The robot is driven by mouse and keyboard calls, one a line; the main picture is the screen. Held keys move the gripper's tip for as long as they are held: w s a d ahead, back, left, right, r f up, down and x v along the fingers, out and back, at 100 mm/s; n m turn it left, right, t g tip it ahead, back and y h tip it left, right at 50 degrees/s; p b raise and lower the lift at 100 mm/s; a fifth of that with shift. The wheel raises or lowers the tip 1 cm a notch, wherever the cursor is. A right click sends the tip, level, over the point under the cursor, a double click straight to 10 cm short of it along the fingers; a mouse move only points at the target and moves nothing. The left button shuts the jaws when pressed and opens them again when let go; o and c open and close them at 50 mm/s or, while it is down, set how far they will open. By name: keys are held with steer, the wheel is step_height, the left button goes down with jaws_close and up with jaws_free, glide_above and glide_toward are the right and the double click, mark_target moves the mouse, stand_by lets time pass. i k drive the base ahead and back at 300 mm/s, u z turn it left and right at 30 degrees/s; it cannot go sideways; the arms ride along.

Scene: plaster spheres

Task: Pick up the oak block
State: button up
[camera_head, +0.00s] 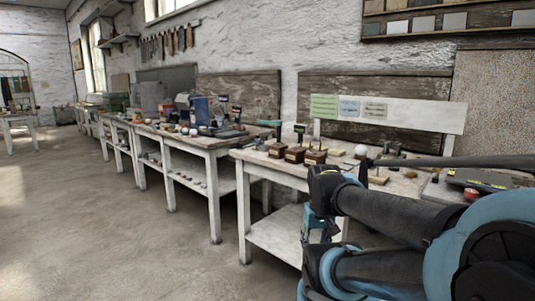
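Several small wooden pieces lie on the near white workbench (243,156). A pale wooden block (378,180) lies flat near the front edge, just above my arm in the picture. Another pale flat piece (337,152) lies farther back. Three dark brown blocks with small labels stand to the left, including one brown block (315,157) nearest the pale pieces. I cannot tell for sure which piece is oak. My black and blue arm is folded at the lower right and covers part of the bench front. I cannot make out my gripper's fingers.
A white sphere (361,151) sits behind the pale block. A dark case (480,180) and a red round thing (471,194) lie at the right. More cluttered benches line the wall to the left. The concrete floor (110,235) at left is clear.

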mark_target(276, 150)
steer(key=k, duration=0.4)
steer(key=z, duration=0.65)
steer(key=i, duration=0.8)
steer(key=u, duration=0.55)
steer(key=i, duration=0.5)
steer(key=u, duration=0.4)
